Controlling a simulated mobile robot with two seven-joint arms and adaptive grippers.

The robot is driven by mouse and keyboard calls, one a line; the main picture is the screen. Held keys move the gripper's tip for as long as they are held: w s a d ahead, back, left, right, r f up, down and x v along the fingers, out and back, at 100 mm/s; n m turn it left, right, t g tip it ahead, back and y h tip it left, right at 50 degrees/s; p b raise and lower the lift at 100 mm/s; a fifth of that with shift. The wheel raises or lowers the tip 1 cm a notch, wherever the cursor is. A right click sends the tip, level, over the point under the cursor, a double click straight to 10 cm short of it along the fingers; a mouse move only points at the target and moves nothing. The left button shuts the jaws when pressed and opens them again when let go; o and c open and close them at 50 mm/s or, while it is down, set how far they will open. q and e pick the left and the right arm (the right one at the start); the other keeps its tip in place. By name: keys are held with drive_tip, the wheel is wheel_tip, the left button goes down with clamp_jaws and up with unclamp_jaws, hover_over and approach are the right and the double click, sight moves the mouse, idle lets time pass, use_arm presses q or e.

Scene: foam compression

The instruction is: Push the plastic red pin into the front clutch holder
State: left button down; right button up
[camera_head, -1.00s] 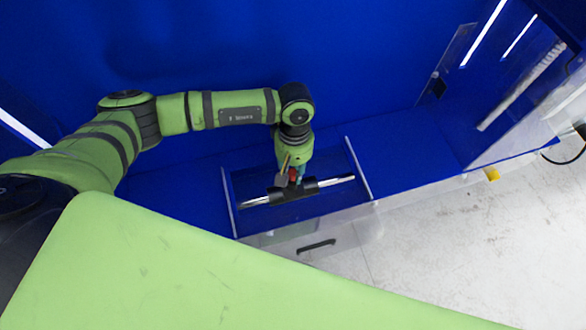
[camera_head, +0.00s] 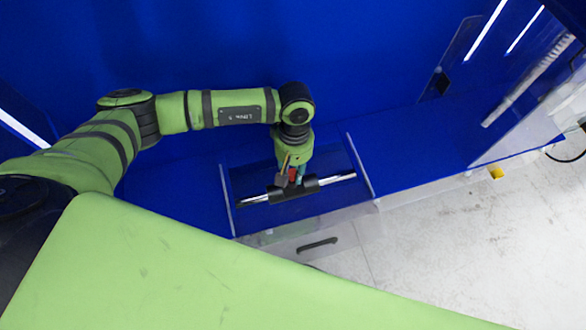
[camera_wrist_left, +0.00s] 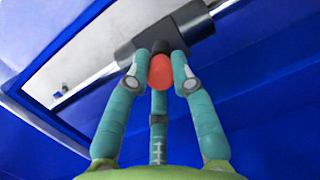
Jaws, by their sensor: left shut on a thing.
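The red pin (camera_wrist_left: 161,71) is a rounded red piece between the fingers of my left gripper (camera_wrist_left: 160,80) in the left wrist view. A little of it also shows in the head view (camera_head: 293,174). My left gripper (camera_head: 291,178) is shut on it and points down at the black clutch holder (camera_head: 308,187). The holder is a black cylindrical block on a silver rod, also seen in the left wrist view (camera_wrist_left: 192,30). The pin's far end is at a dark part beside the holder; I cannot tell how deep it sits. My right gripper is not in view.
The silver rod (camera_head: 336,178) spans a framed recess in the blue bench (camera_head: 410,155). A black handle (camera_head: 317,245) is on the clear front below. A clear panel with a pale ribbed tube (camera_head: 525,85) stands at the right. Bench right of the recess is free.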

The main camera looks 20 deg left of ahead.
sight(292, 174)
use_arm(q)
drive_tip(key=shift+f+b, duration=0.3)
drive_tip(key=shift+f, duration=0.05)
drive_tip(key=c, duration=1)
unclamp_jaws()
drive_tip(key=shift+r, duration=0.25)
drive_tip(key=shift+r+p, duration=1.45)
drive_tip(key=shift+r, duration=1.4)
drive_tip(key=shift+f, duration=0.15)
